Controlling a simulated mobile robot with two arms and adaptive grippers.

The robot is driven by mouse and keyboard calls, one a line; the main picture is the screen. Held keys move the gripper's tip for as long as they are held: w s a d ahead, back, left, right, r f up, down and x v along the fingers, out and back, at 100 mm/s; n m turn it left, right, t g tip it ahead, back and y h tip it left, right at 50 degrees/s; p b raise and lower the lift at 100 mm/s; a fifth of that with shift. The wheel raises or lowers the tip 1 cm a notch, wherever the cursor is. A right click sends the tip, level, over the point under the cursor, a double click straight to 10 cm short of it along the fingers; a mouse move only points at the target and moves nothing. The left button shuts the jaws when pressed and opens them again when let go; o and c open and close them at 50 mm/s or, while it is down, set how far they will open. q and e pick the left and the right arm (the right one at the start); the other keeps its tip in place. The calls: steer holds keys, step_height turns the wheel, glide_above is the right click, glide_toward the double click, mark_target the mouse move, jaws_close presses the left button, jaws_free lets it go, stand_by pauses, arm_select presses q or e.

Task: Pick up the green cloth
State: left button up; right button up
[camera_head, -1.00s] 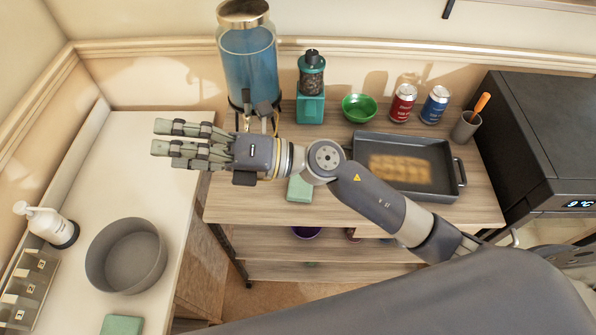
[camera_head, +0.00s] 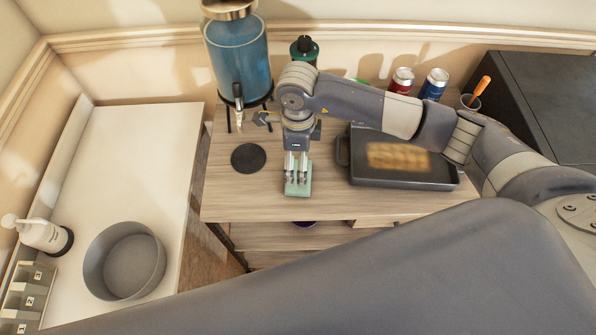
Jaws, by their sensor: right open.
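The green cloth (camera_head: 305,191) is a small pale-green rectangle on the wooden shelf unit's top, near its front edge. My right gripper (camera_head: 297,182) points down over the cloth, its fingers covering the middle of it. The fingers are open, with green showing around them. I cannot tell whether the fingertips touch the cloth. My left gripper is not in view.
A dark tray (camera_head: 402,178) with a brown blurred item lies right of the cloth. A black round coaster (camera_head: 248,158) and a blue dispenser (camera_head: 237,62) are left and behind. Cans (camera_head: 433,85) stand at the back. A grey bowl (camera_head: 124,262) sits on the white counter.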

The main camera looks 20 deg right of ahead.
mark_target(295, 191)
steer(key=shift+f, duration=0.95)
steer(key=shift+f+p, duration=0.6)
step_height(295, 191, down, 3)
steer(key=shift+w+d+f+p, duration=0.1)
steer(key=shift+f+p, duration=0.1)
steer(key=shift+p, duration=0.45)
steer(key=shift+f, duration=0.45)
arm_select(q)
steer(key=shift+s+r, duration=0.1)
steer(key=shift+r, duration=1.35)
arm_select(e)
steer(key=c, duration=0.7)
